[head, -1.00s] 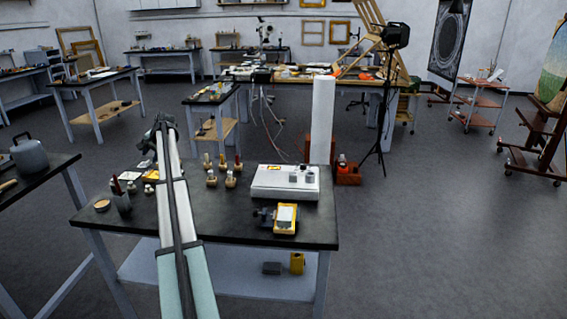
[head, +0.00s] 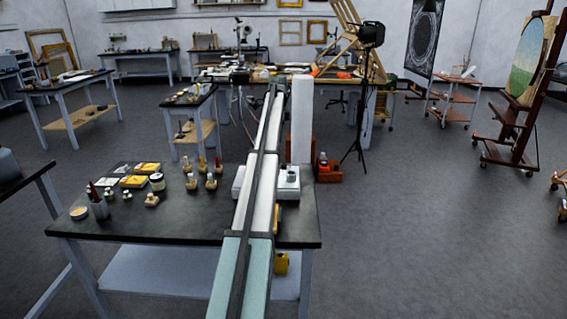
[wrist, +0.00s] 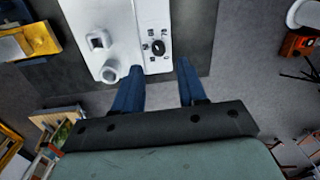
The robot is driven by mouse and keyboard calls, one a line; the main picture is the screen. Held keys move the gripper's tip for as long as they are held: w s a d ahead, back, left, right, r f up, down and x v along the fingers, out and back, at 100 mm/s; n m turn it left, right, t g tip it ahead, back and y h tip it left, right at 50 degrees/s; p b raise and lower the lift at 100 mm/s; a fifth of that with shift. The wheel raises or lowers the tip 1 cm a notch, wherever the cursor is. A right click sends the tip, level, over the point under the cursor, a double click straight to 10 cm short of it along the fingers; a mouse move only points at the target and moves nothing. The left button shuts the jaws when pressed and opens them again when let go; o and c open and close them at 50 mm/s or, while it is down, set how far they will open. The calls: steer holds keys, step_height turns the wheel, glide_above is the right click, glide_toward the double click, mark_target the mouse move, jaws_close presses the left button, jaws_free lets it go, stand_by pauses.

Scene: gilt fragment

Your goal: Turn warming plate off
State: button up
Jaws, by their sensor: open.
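The white warming plate (head: 239,183) sits near the right end of the dark table, its middle hidden behind my arm in the head view. In the wrist view the plate (wrist: 122,20) shows a round black knob (wrist: 158,47) with small dark markings around it. A white ring-shaped piece (wrist: 112,70) and a squarish white piece (wrist: 98,41) stand on the plate left of the knob. My gripper (wrist: 158,69) is open and empty. Its two blue fingers point toward the plate's edge, with the knob between and just beyond the tips in the picture. I cannot tell the height gap.
A yellow device (wrist: 32,43) lies at the left in the wrist view. A white column (head: 302,120) and red box (head: 328,174) are behind.

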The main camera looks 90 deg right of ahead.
mark_target(284, 164)
steer(key=shift+m, duration=0.4)
steer(key=f, duration=0.4)
steer(key=s+f, duration=0.1)
steer(key=f, duration=0.4)
steer(key=s+f, duration=0.1)
steer(key=f, duration=0.3)
steer(key=shift+s+d+f, duration=0.25)
steer(key=shift+c, duration=0.3)
jaws_close()
